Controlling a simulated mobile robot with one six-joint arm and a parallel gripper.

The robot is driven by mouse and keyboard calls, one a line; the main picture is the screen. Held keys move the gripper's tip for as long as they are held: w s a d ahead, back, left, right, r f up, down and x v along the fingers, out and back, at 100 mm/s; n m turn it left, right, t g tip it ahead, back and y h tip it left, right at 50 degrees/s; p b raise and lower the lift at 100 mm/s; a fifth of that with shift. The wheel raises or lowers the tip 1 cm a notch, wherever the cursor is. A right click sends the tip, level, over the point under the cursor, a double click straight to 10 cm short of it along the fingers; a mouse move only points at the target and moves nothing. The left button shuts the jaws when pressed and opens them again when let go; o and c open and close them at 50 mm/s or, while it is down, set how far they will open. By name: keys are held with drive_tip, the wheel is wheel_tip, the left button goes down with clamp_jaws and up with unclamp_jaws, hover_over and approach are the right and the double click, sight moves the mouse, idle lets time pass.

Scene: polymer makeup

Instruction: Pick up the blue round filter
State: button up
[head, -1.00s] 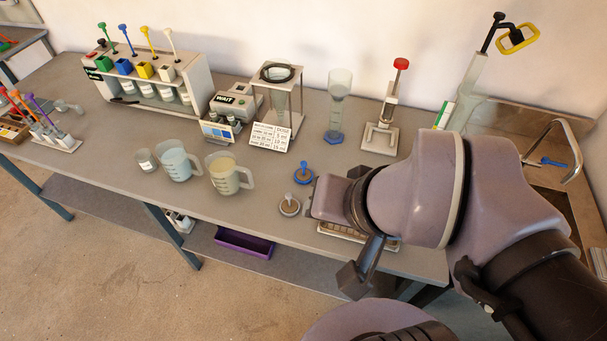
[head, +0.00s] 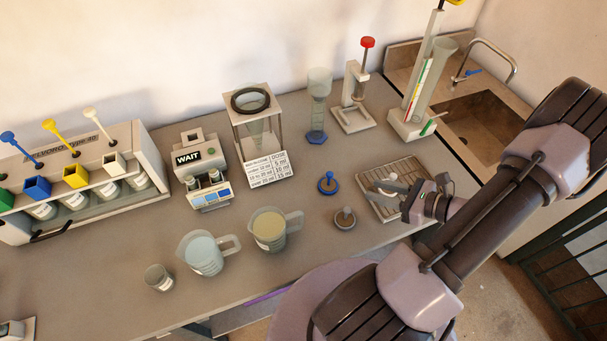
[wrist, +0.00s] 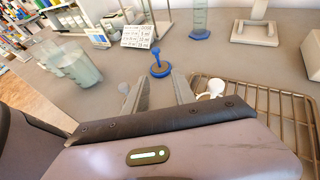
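The blue round filter (head: 327,183) is a flat blue disc with an upright knobbed stem, standing on the bench left of the wire rack. In the wrist view the blue round filter (wrist: 160,70) lies just beyond and roughly between my fingertips, apart from them. My gripper (wrist: 161,82) is open, with nothing between its fingers. In the head view it is over the wire rack, to the right of the filter. A similar grey round filter (head: 345,220) stands in front of the blue one; in the wrist view it is beside my left finger.
The wire rack (head: 417,163) holds a white piece (wrist: 212,90) close to my right finger. Two jugs, one with yellowish liquid (head: 270,232) and one bluish (head: 205,255), stand to the left. A blue-based cylinder (head: 317,115) and a framed stand (head: 255,118) are behind.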

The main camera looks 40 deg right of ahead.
sight(329, 180)
drive_tip(key=b+x, duration=0.1)
drive_tip(key=x, duration=0.4)
drive_tip(key=b+x, duration=0.2)
drive_tip(key=x, duration=0.3)
drive_tip(key=b+x, duration=0.2)
drive_tip(key=x, duration=0.4)
drive_tip(key=shift+s+a+f, duration=0.1)
drive_tip(key=shift+a+f, duration=0.05)
drive_tip(key=shift+a, duration=0.15)
drive_tip(key=shift+c, duration=0.4)
clamp_jaws()
